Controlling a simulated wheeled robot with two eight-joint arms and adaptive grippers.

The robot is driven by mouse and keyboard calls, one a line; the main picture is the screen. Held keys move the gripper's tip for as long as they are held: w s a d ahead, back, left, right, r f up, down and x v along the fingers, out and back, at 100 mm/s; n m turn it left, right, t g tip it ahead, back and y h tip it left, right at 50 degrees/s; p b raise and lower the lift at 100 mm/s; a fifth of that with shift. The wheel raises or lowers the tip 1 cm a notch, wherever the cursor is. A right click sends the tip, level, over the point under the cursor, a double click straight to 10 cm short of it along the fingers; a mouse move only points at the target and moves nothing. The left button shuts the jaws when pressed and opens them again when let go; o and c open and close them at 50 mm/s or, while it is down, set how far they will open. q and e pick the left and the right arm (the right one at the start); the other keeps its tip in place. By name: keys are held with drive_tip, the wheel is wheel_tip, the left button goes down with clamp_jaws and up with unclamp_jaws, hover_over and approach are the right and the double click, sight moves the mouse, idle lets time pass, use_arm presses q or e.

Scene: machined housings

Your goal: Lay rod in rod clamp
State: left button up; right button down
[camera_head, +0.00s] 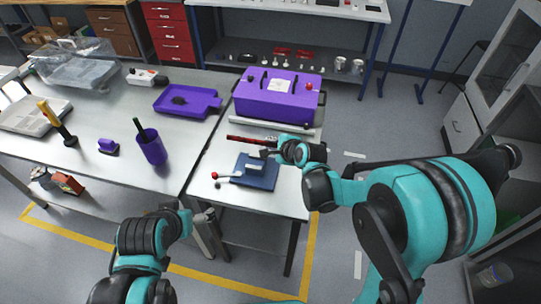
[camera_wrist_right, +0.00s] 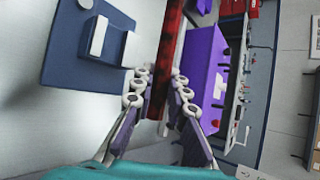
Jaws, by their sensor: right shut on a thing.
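The red rod (camera_head: 247,140) is dark red and lies across the head view, behind the rod clamp. My right gripper (camera_head: 276,149) is shut on the rod near its right part. In the right wrist view the rod (camera_wrist_right: 171,55) runs between the two fingers of the gripper (camera_wrist_right: 160,92). The rod clamp (camera_head: 255,172) is a dark blue plate with a grey block and a lever with a red knob. Its plate (camera_wrist_right: 72,62) and pale block are left of the rod in the wrist view, apart from it. My left gripper (camera_head: 201,229) is low at the table's front; its fingers are unclear.
A purple box (camera_head: 279,102) with red knobs stands behind the rod, with a pale bar before it. On the left table are a purple tray (camera_head: 170,102), a purple cup (camera_head: 152,150) and a screwdriver-like tool (camera_head: 57,124). The table's front right corner is clear.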

drive_tip(key=shift+s+f+b, duration=0.1)
drive_tip(key=shift+f+b, duration=0.25)
drive_tip(key=shift+f, duration=0.45)
use_arm(q)
wheel_tip(320, 180, down, 9)
drive_tip(key=b, duration=0.7)
use_arm(e)
wheel_tip(320, 180, down, 9)
drive_tip(key=shift+r, duration=0.1)
use_arm(q)
drive_tip(key=shift+f+b, duration=0.1)
drive_tip(key=shift+b, duration=0.2)
use_arm(e)
drive_tip(key=shift+f, duration=0.2)
drive_tip(key=c, duration=1.4)
unclamp_jaws()
drive_tip(key=shift+c, duration=0.2)
drive_tip(key=v, duration=1.2)
drive_tip(key=shift+r, duration=0.1)
